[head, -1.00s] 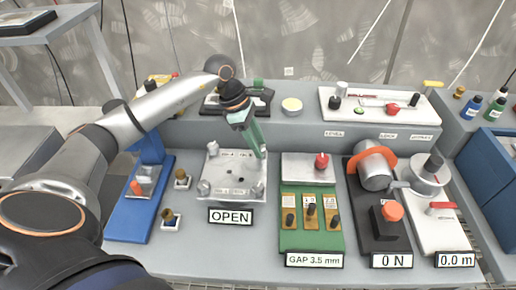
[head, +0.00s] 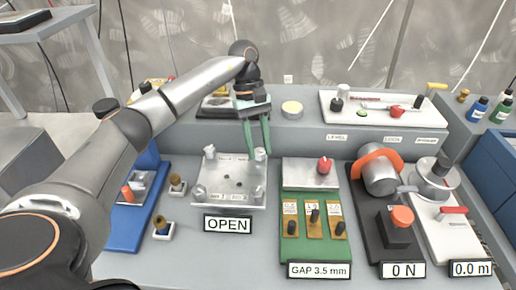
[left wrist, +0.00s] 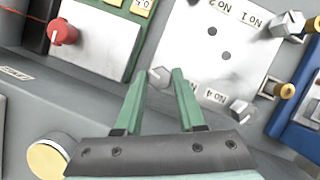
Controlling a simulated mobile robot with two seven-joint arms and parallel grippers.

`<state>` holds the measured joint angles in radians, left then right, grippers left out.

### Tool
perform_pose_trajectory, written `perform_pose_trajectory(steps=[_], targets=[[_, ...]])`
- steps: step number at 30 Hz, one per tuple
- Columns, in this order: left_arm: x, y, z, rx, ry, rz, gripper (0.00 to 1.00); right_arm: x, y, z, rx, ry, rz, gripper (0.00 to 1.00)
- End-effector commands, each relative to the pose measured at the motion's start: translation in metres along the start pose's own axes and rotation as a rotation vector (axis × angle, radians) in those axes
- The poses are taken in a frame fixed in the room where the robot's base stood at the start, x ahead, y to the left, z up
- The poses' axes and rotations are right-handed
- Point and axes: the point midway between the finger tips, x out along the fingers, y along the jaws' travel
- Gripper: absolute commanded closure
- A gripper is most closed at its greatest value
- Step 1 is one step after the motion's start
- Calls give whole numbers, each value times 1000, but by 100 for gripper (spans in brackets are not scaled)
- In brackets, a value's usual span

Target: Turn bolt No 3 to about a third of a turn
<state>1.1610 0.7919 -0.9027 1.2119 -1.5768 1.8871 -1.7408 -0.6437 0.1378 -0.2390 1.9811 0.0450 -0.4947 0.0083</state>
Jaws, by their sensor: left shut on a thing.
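The pale square plate (head: 229,184) carries a bolt at each corner and an OPEN sign (head: 227,224) in front. My left gripper (head: 258,152) points down at the far right corner, its green fingers on either side of the bolt there (head: 260,155), which I take for bolt No 3; its own label is not legible. The bolt by the No 4 label (left wrist: 241,110) and the bolt by the No 1 label (left wrist: 288,26) stand clear of the fingers. My right gripper is out of view.
Right of the plate is a green panel (head: 312,250) with a red knob (head: 324,165). A blue stand (head: 135,215) and two small knobs are to the left. A raised shelf behind carries a round yellowish disc (head: 292,107).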

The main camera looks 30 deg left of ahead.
Motion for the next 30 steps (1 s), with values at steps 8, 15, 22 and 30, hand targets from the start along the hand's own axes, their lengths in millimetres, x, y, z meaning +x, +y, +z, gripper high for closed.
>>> perform_pose_trajectory(steps=[8, 15, 22, 30], targets=[[0, 2, 0, 150, 2, -60, 100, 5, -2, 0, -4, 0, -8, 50], [0, 2, 0, 210, 2, -85, 100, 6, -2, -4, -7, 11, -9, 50], [0, 2, 0, 223, 2, -91, 100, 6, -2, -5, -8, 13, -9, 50], [0, 2, 0, 221, 3, -91, 60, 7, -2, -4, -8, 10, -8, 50]])
